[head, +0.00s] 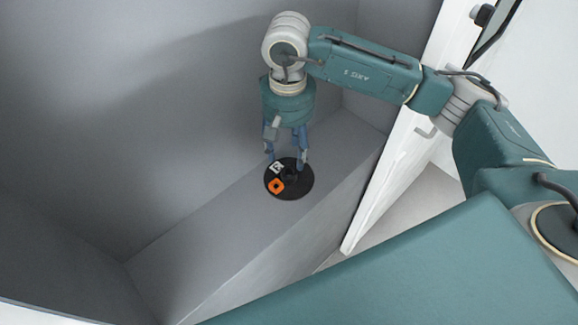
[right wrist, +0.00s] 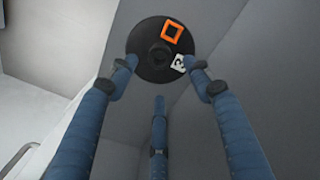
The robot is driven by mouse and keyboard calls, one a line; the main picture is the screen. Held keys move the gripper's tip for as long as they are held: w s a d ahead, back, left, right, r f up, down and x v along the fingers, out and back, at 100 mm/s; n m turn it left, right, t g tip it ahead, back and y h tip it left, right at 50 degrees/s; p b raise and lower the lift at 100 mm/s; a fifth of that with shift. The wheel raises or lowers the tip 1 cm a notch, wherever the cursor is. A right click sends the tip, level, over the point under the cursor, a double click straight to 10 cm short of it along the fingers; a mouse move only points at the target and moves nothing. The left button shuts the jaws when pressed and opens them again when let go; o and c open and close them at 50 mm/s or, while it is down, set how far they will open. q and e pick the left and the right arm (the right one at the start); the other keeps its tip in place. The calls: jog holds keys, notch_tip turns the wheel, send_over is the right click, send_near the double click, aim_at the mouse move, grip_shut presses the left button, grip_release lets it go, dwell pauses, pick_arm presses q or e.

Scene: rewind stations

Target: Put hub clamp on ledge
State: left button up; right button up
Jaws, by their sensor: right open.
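The hub clamp (head: 290,186) is a round black disc with an orange square mark and a white mark. It lies flat on the grey ledge (head: 226,222) in the head view. My right gripper (head: 287,160) is above the far side of the disc, fingers pointing down and spread. In the right wrist view the disc (right wrist: 150,62) shows beyond the open blue fingers (right wrist: 163,85), with nothing held between them. Whether a fingertip touches the disc I cannot tell. My left gripper is not in view.
Grey walls (head: 130,100) enclose the ledge at the back and left. A white door-like panel (head: 385,175) stands to its right, close to my right arm. The ledge is bare to the left of the disc.

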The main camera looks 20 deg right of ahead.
jog(key=shift+r+b, duration=0.5)
jog(key=shift+r, duration=1.85)
jog(key=shift+a+f, duration=0.1)
